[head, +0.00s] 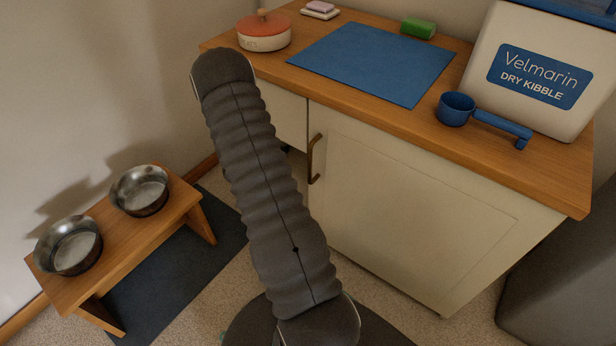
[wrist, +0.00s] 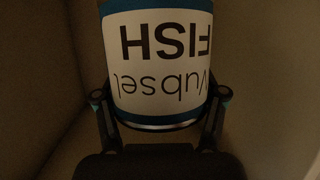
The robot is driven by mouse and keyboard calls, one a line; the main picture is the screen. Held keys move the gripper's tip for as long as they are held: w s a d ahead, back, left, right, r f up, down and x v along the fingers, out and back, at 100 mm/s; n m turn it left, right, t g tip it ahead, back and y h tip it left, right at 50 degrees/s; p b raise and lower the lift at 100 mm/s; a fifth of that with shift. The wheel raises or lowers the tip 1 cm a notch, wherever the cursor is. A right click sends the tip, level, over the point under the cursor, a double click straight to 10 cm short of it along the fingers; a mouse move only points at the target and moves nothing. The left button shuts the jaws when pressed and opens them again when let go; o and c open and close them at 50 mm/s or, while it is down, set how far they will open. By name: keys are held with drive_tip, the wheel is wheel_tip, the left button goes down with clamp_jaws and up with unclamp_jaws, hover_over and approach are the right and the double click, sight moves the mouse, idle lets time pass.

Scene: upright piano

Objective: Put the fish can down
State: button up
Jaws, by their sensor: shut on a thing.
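The fish can (wrist: 160,62) fills the upper middle of the wrist view. It has a white label with a blue band, and the words on it appear upside down. My gripper (wrist: 160,108) has a finger on each side of the can and is shut on it. The space around the can is dark, with plain beige-brown surfaces on both sides. What lies under the can is hidden. In the head view my arm reaches toward the counter, and neither the gripper nor the can shows there.
The wooden counter (head: 490,150) holds a blue mat (head: 372,62), a red-lidded pot (head: 264,33), a green sponge (head: 418,29), a blue scoop (head: 457,109) and a kibble bin (head: 500,110). Below is a cabinet door (head: 400,200). A bowl stand (head: 130,238) with two metal bowls stands left.

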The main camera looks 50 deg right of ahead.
drive_tip(key=s+d+f+m+g+b, duration=0.1)
drive_tip(key=f, duration=0.4)
drive_tip(key=s+d+f+m+g+b, duration=0.1)
drive_tip(key=d+f+g+b, duration=0.1)
drive_tip(key=f, duration=0.3)
drive_tip(key=s+d+f+m+g+b, duration=0.1)
drive_tip(key=s+d+f, duration=0.1)
drive_tip(key=f, duration=0.2)
drive_tip(key=shift+d+f+m+h, duration=0.2)
drive_tip(key=shift+f+m+h, duration=0.1)
drive_tip(key=shift+f+m, duration=0.1)
drive_tip(key=shift+f, duration=0.1)
drive_tip(key=o, duration=1.4)
drive_tip(key=shift+f, duration=0.1)
drive_tip(key=shift+o, duration=0.2)
drive_tip(key=shift+r, duration=0.2)
drive_tip(key=v, duration=0.7)
drive_tip(key=shift+w+a+p, duration=0.1)
drive_tip(key=shift+a+p, duration=0.2)
